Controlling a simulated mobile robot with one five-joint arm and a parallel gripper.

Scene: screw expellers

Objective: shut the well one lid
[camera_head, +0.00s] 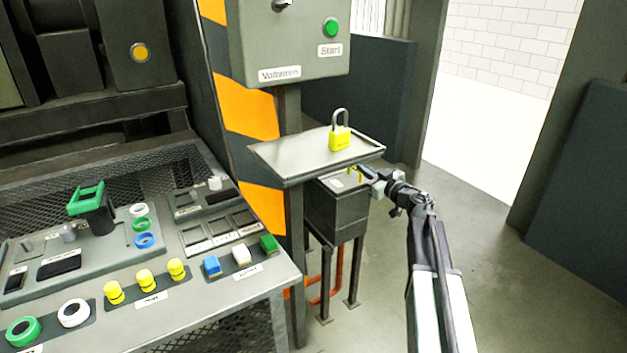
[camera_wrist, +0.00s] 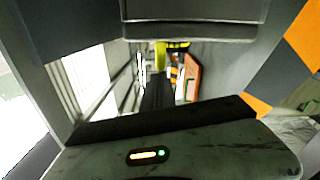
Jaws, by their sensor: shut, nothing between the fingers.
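A dark grey box (camera_head: 337,212) on legs stands under a metal tray in the head view. Its lighter top (camera_head: 336,184) carries a small white label and is partly hidden by the tray. I take this box for the well and its top for the lid, but no label reads clearly. I cannot tell whether the lid lies fully flat. My gripper (camera_head: 355,171), with yellow fingertips, is shut and empty at the right side of the box top, just under the tray's right edge. I cannot tell whether it touches the top.
The metal tray (camera_head: 300,158) overhangs the box and bears a yellow padlock (camera_head: 340,137). A control box (camera_head: 290,45) with a green Start button hangs above it. A console (camera_head: 150,285) with buttons stands at the left. The floor to the right is clear.

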